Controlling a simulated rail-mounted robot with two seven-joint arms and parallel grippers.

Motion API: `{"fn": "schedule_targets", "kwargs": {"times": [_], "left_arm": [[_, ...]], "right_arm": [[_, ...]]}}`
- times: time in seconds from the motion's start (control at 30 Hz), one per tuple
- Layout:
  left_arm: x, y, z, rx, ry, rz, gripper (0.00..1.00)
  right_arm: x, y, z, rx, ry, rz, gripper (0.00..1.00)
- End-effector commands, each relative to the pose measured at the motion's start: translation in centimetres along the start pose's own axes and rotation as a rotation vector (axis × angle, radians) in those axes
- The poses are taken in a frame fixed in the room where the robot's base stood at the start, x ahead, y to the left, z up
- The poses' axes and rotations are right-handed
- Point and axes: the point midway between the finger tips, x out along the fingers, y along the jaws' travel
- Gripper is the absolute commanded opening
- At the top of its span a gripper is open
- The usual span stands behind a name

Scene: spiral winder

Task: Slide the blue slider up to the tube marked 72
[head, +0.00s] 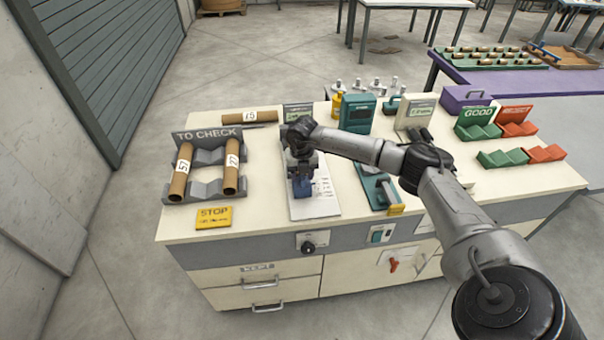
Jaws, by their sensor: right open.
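The blue slider (303,188) sits on a pale measuring board (318,210) near the middle of the bench. My right gripper (302,174) points down at the slider from above, open, with its fingers close to the slider's top. I cannot tell whether they touch it. A tube marked 57 (181,172) is at the rack's left. A tube marked 15 (249,116) lies behind. My left gripper is out of view.
A yellow STOP card (214,217) lies left of the board. A teal device (358,112) stands behind, and a teal fixture (378,188) is to the right under my arm. Green GOOD (477,123) and red (516,122) racks stand at the right. Bare bench lies around the board's front.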

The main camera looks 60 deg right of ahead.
Motion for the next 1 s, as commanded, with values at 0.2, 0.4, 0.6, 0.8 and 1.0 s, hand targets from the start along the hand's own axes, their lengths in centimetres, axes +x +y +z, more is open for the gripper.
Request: {"fn": "schedule_targets", "kwargs": {"times": [0.2,0.4,0.6,0.8,1.0], "left_arm": [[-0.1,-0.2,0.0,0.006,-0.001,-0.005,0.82],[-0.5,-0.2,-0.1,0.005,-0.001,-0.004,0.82],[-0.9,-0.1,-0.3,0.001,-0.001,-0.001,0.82],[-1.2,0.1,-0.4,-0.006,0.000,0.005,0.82],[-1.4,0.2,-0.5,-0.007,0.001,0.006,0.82]], "right_arm": [[-0.5,0.0,0.0,-0.001,0.000,0.001,0.45],[-3.4,0.0,0.1,-0.001,-0.003,0.002,0.45],[-7.5,0.1,0.1,0.000,-0.003,0.003,0.45],[-10.9,0.1,0.0,-0.001,-0.002,0.002,0.45],[-13.0,0.0,0.0,0.000,0.000,0.001,0.45]]}}
